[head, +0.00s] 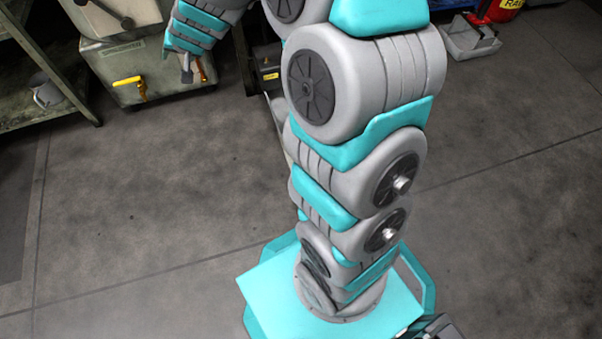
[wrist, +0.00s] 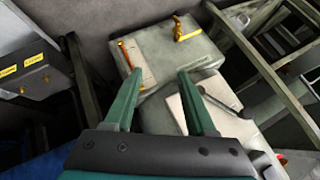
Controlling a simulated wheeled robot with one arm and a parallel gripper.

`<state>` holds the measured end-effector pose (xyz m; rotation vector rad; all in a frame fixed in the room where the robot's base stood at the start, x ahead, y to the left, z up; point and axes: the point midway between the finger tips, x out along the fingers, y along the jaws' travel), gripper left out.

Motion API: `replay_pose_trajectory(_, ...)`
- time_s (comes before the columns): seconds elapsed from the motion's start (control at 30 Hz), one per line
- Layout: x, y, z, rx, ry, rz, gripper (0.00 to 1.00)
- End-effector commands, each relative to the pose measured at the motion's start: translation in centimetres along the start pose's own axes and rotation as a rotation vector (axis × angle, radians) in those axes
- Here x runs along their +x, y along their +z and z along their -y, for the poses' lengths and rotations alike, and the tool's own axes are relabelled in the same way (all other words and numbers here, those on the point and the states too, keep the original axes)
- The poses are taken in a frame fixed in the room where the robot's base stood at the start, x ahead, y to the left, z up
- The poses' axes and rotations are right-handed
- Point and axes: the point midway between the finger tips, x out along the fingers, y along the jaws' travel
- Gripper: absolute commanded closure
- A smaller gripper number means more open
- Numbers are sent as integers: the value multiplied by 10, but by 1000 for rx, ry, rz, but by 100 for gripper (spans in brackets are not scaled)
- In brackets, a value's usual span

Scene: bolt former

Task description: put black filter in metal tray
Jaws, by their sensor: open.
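My gripper (wrist: 158,74) is open in the wrist view, its two green fingers apart with nothing between them. It points towards a grey metal cabinet (wrist: 172,50) with valve handles, and a pale flat surface shows just beyond the right finger. A dark elongated object (wrist: 228,98) lies by that surface; I cannot tell whether it is the black filter.
The head view shows the cabinet (head: 145,72) with a yellow handle, and a shelf (head: 45,75) at left. A grey open box (head: 468,42) stands at the top right beside a red container (head: 500,8). Metal frame bars (wrist: 265,65) cross the wrist view's right. Much floor is clear.

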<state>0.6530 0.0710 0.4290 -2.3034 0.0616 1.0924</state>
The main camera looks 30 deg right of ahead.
Motion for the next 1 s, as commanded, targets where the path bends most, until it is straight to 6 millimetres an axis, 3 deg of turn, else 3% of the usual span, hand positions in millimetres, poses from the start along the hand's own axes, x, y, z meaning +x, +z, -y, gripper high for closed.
replay_pose_trajectory(0.03,-22,14,9,-42,-21,44,44)
replay_pose_trajectory(0.13,-61,52,17,-129,-41,158,44)
replay_pose_trajectory(0.27,-114,103,5,-233,-22,306,44)
replay_pose_trajectory(0.37,-156,141,-15,-305,22,416,44)
replay_pose_trajectory(0.6,-260,217,-96,-417,219,653,44)
replay_pose_trajectory(0.8,-324,253,-152,-435,378,778,44)
replay_pose_trajectory(1.0,-345,263,-170,-432,434,817,44)
